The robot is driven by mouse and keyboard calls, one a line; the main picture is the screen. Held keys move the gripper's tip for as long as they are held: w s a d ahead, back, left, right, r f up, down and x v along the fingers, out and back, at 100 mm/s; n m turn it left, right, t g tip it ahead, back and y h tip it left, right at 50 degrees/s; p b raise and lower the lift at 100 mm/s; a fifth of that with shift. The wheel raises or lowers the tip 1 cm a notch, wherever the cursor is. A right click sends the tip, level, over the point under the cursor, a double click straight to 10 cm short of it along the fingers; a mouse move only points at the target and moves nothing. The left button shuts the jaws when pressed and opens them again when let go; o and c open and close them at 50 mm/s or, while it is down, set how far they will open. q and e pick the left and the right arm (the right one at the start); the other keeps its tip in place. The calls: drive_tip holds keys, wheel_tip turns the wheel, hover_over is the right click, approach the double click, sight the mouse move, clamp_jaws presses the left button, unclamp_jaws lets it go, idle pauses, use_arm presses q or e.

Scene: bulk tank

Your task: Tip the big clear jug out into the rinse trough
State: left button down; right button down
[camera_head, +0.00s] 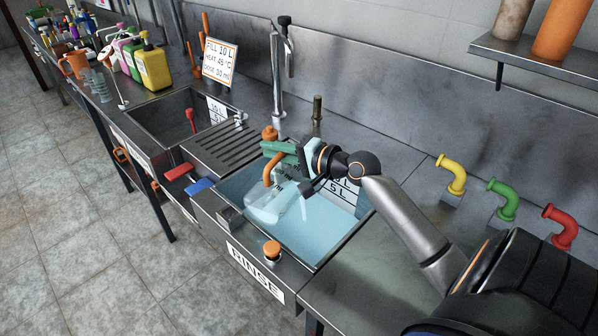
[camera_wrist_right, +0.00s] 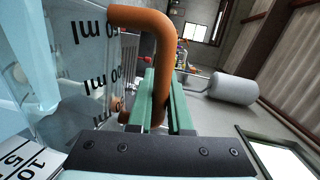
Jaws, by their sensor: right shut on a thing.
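The big clear jug (camera_head: 272,207) is tilted over the rinse trough (camera_head: 322,238), its body low inside the trough's left part. The trough carries a RINSE sign and holds pale blue liquid; I cannot tell if liquid is leaving the jug. My right gripper (camera_head: 284,152) is shut on the jug's orange handle (camera_head: 268,171). In the right wrist view the green fingers (camera_wrist_right: 160,112) close around the orange handle (camera_wrist_right: 147,20), and the clear wall with ml marks (camera_wrist_right: 85,60) fills the left. My left gripper is not in view.
A tall tap (camera_head: 277,85) stands behind the trough. A ribbed drainboard (camera_head: 222,150) and second sink (camera_head: 165,115) lie left. Red (camera_head: 178,171) and blue (camera_head: 200,186) levers and an orange knob (camera_head: 272,249) sit at the front. Coloured pipe elbows (camera_head: 503,198) stand right.

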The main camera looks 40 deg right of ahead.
sight(262, 180)
drive_tip(key=a, duration=0.1)
drive_tip(key=a+n, duration=0.1)
drive_tip(key=s+a+r+n, duration=0.1)
drive_tip(key=shift+s+a, duration=0.1)
drive_tip(key=shift+a, duration=0.2)
drive_tip(key=shift+s+a+n+h, duration=0.2)
drive_tip(key=shift+a+n+h, duration=0.15)
drive_tip(key=shift+a, duration=0.3)
drive_tip(key=a+r+p, duration=0.1)
drive_tip(key=r+n+p, duration=0.1)
drive_tip(key=p, duration=0.1)
drive_tip(key=shift+s+a+n+t, duration=0.25)
drive_tip(key=shift+a+t, duration=0.15)
drive_tip(key=shift+s+a+f+n+h+p, duration=0.1)
drive_tip(key=shift+s+a+n+h+p, duration=0.1)
drive_tip(key=shift+a+n, duration=0.2)
drive_tip(key=shift+s+a+f+n+h+p, duration=0.1)
drive_tip(key=shift+a+n+h+p, duration=0.1)
drive_tip(key=shift+a+n, duration=0.2)
drive_tip(key=shift+a+f+n, duration=0.2)
drive_tip(key=shift+a+n, duration=0.15)
drive_tip(key=shift+n, duration=0.15)
drive_tip(key=s+a+f+n+t, duration=0.2)
drive_tip(key=a+f+n, duration=0.1)
drive_tip(key=a+n, duration=0.5)
drive_tip(key=shift+s+n, duration=0.25)
drive_tip(key=shift+n, duration=0.35)
